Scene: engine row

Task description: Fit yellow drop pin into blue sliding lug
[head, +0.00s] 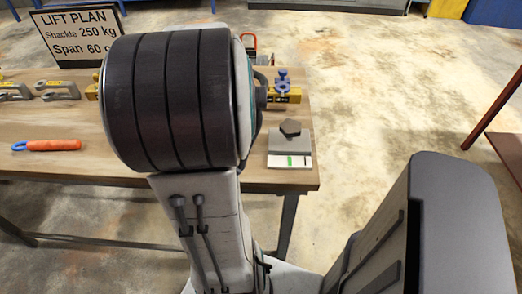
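The blue sliding lug (283,82) sits on the right end of a yellow beam (291,96) at the right side of the wooden table. A short left part of the beam also shows left of my arm; its middle is hidden behind my arm. I cannot make out a yellow drop pin in this view. My own arm fills the middle of the picture and covers much of the table. My gripper is not visible, so what it holds cannot be seen.
The wooden table (80,120) holds grey shackles (58,90) and an orange-handled tool (52,145) at left. A lift plan sign (80,35) stands behind. Floor at right is mostly clear.

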